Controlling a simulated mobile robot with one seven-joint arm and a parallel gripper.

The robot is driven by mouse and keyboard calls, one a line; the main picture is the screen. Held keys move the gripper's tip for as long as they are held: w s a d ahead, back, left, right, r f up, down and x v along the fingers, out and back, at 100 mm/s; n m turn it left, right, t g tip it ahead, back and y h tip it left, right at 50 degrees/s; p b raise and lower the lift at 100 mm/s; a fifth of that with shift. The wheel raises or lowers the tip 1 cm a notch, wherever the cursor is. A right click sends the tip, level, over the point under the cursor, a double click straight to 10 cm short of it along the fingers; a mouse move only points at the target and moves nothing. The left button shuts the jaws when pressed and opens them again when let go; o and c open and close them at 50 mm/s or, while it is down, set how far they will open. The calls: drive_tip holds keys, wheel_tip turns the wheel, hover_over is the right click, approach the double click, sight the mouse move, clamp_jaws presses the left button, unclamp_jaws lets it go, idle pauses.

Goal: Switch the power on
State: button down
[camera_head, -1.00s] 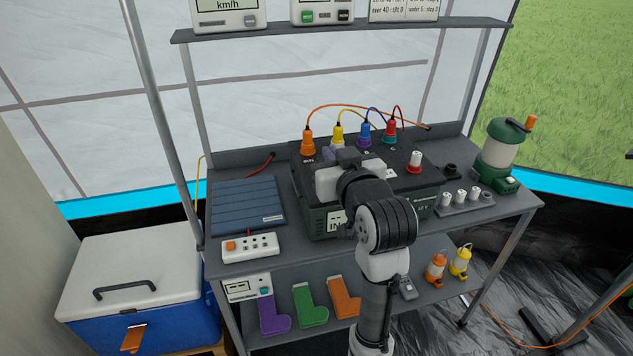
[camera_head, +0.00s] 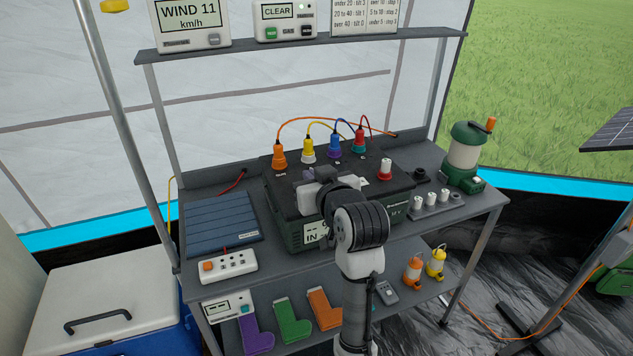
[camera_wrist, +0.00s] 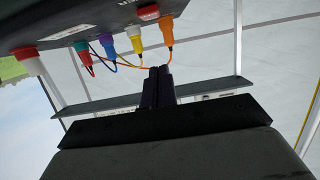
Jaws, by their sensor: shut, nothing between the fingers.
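The dark green power box (camera_head: 287,232) stands on the table, with orange, yellow, blue and red plugs along the back of its top. A red-and-white knob (camera_head: 385,172) stands at its right. In the wrist view, which is upside down, a red part (camera_wrist: 148,13) sits on the box's dark face beside partly cut-off lettering; I cannot tell if it is a switch or how it is set. My gripper (camera_wrist: 158,72) is shut and empty, its fingertips apart from the red part in that picture. In the head view my wrist hides part of the box top and front.
A white power strip with an orange button (camera_head: 228,265) and a blue folded panel (camera_head: 221,222) lie left of the box. A shelf with displays (camera_head: 300,43) hangs above.

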drive_tip(key=p+x, duration=0.1)
drive_tip(key=x, duration=0.4)
drive_tip(key=shift+w+a, duration=0.15)
drive_tip(key=shift+w, duration=0.2)
drive_tip(key=f, duration=0.2)
drive_tip(key=shift+s+f, duration=0.2)
drive_tip(key=shift+f, duration=0.85)
drive_tip(key=shift+p, duration=0.4)
drive_tip(key=shift+w+g+p, duration=0.1)
drive_tip(key=shift+g+p, duration=0.2)
drive_tip(key=shift+p, duration=0.05)
drive_tip(key=shift+f, duration=0.15)
drive_tip(key=r+p, duration=0.1)
drive_tip(key=r, duration=0.1)
drive_tip(key=r+p, duration=0.2)
drive_tip(key=shift+w+a+r+p, duration=0.1)
drive_tip(key=shift+w+r+p, duration=0.1)
drive_tip(key=shift+w+p, duration=0.1)
drive_tip(key=b+v, duration=0.2)
drive_tip(key=v, duration=0.8)
drive_tip(key=shift+r, duration=0.2)
